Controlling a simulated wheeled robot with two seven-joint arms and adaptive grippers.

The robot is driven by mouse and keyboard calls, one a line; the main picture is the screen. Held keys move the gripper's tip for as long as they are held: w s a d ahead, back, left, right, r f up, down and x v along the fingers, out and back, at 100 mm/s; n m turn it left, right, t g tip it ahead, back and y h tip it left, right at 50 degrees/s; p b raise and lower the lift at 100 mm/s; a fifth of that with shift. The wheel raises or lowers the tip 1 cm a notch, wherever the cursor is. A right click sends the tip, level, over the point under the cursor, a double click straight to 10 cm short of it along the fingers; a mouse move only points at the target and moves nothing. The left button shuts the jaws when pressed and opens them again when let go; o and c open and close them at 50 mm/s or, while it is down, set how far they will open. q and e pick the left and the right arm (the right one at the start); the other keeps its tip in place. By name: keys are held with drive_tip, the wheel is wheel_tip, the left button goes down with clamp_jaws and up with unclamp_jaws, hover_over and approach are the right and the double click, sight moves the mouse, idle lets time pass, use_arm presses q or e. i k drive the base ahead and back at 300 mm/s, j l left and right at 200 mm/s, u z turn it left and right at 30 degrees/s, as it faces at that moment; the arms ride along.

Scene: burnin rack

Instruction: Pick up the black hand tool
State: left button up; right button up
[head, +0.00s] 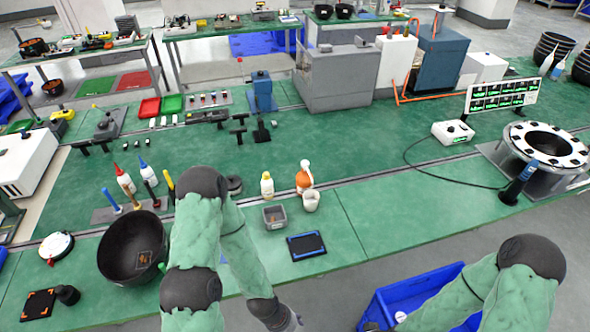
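A long black tool-like object (205,117) lies on the green bench top in the upper middle. A small black paddle-shaped tool (262,132) stands or lies to its right, below the blue device. I cannot tell which one is the black hand tool. My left arm bends over the near edge of the bench, and its wrist runs off the bottom of the picture, so its gripper fingers are hidden. Neither arm touches the black tools.
A black bowl (130,258), a grey tin (274,217), a yellow-white bottle (267,187) and an orange bottle (304,177) stand near the front. A blue crate (385,308) sits below the bench edge. A round flanged fixture (512,152) is at right. The bench's middle right is clear.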

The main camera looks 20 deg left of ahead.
sight(156, 204)
drive_tip(key=u, duration=2.1)
drive_tip(key=i+j+z, duration=0.2)
drive_tip(key=j, duration=0.15)
drive_tip(key=j+z, duration=0.15)
drive_tip(key=j, duration=0.2)
drive_tip(key=i+j+z, duration=0.2)
drive_tip(key=j, duration=0.2)
drive_tip(key=j+z, duration=0.15)
drive_tip(key=j, duration=0.25)
